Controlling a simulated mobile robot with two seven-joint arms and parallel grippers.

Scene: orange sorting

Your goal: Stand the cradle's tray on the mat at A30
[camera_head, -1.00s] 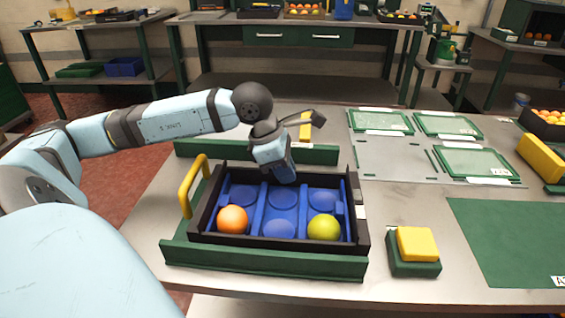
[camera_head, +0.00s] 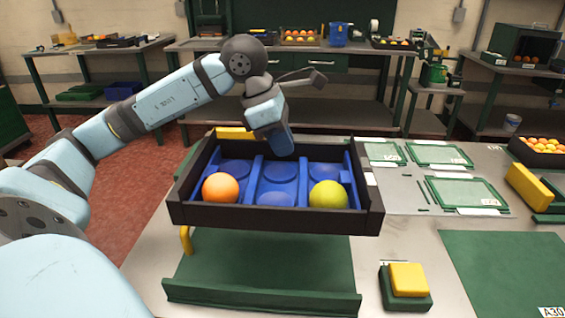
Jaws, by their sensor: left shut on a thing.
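The tray (camera_head: 272,217) is black-rimmed with blue compartments, and is held level in the air above the green cradle (camera_head: 262,265). An orange ball (camera_head: 220,188) sits in its front left compartment and a yellow-green ball (camera_head: 328,195) in its front right one. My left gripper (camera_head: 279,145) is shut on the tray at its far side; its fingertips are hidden. The green mat (camera_head: 500,265) lies at the right of the table, with the label A30 (camera_head: 552,312) at its lower edge. My right gripper is not in view.
A yellow block (camera_head: 407,279) on a green base stands between cradle and mat. Green framed plates (camera_head: 466,191) lie behind the mat. A yellow block (camera_head: 533,187) and a crate of oranges (camera_head: 540,150) stand at the right edge. The mat is bare.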

